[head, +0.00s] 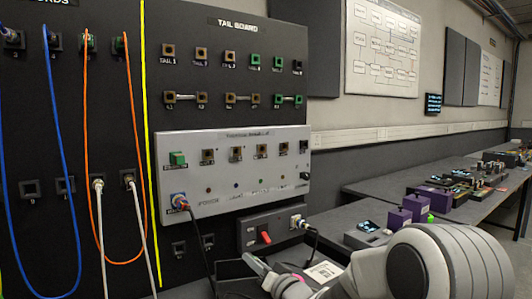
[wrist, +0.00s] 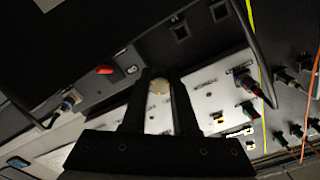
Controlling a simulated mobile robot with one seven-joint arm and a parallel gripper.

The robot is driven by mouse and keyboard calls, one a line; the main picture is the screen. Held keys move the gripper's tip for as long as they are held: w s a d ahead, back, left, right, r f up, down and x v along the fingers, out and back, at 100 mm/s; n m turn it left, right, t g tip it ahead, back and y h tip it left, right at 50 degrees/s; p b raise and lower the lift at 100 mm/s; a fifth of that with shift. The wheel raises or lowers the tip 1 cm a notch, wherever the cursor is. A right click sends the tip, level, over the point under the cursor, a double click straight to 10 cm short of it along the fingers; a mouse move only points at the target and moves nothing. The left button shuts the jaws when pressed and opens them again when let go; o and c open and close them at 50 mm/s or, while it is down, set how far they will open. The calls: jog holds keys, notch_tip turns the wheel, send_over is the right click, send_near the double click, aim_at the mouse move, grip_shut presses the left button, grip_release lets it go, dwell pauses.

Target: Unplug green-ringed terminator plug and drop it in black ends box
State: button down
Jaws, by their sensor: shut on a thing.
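My gripper (wrist: 159,100) is shut on a small plug (wrist: 159,87) with a pale, round end. I cannot make out a green ring on it, so I take it for the terminator plug without being sure. In the head view my gripper (head: 255,265) is low, in front of the board's lower right corner, apart from the panel. A green fitting (head: 178,158) sits at the left of the white panel (head: 235,190); it also shows in the wrist view (wrist: 248,108). I cannot clearly make out the black ends box.
A blue-ended plug with a black cable (head: 180,201) sits in the panel's lower left. A dark switch box with a red lever (head: 265,237) is below. Blue (head: 70,190) and orange cables (head: 84,150) hang at left. Purple boxes (head: 398,219) stand on the bench (head: 365,188).

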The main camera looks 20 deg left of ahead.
jog(key=c, duration=0.6)
grip_release()
jog(key=p+v, duration=0.2)
jog(key=v, duration=1.5)
jog(key=shift+s, duration=0.2)
jog(key=shift+d, duration=0.15)
